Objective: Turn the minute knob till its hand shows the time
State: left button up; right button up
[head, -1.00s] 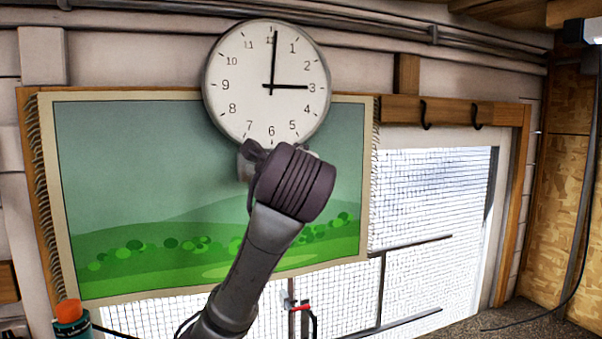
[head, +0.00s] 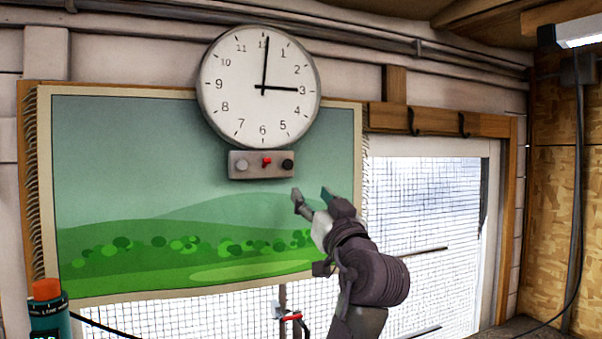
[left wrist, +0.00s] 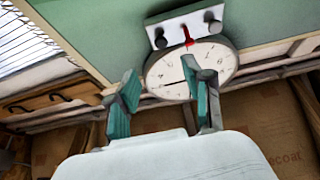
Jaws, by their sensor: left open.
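The round white clock (head: 260,87) hangs on the wall. Its long hand points just about at 12 and its short hand at 3. Below it is a grey control box (head: 260,173) with a pale knob (head: 242,165) at left, a red lever (head: 267,161) in the middle and a black knob (head: 288,165) at right. Which knob is for minutes, I cannot tell. My left gripper (head: 312,194) is open and empty, below and right of the box, apart from it. In the left wrist view, the box (left wrist: 185,28) and clock appear upside down beyond the open teal fingers. My right gripper is not in view.
A landscape banner (head: 150,160) hangs behind the box and my gripper. A wooden rail with hooks (head: 437,120) and a mesh window (head: 430,200) are at right. A teal bottle with an orange cap (head: 47,290) stands at lower left.

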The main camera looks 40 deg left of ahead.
aim_at(289, 166)
pick_arm(q)
jog(key=p+x, duration=0.6)
jog(key=x, duration=0.5)
jog(key=shift+a+r, duration=0.2)
jog(key=shift+a, duration=0.05)
jog(key=shift+w+a+r+p, duration=0.1)
jog(key=shift+w+a+p, duration=0.25)
jog(key=shift+a, duration=0.25)
jog(key=shift+c, duration=0.4)
grip_shut()
jog(key=n+b, duration=0.1)
jog(key=b, duration=0.2)
jog(key=shift+d+f, duration=0.1)
jog(key=shift+f, duration=0.2)
jog(key=shift+g, duration=0.4)
jog(key=shift+r+n, duration=0.3)
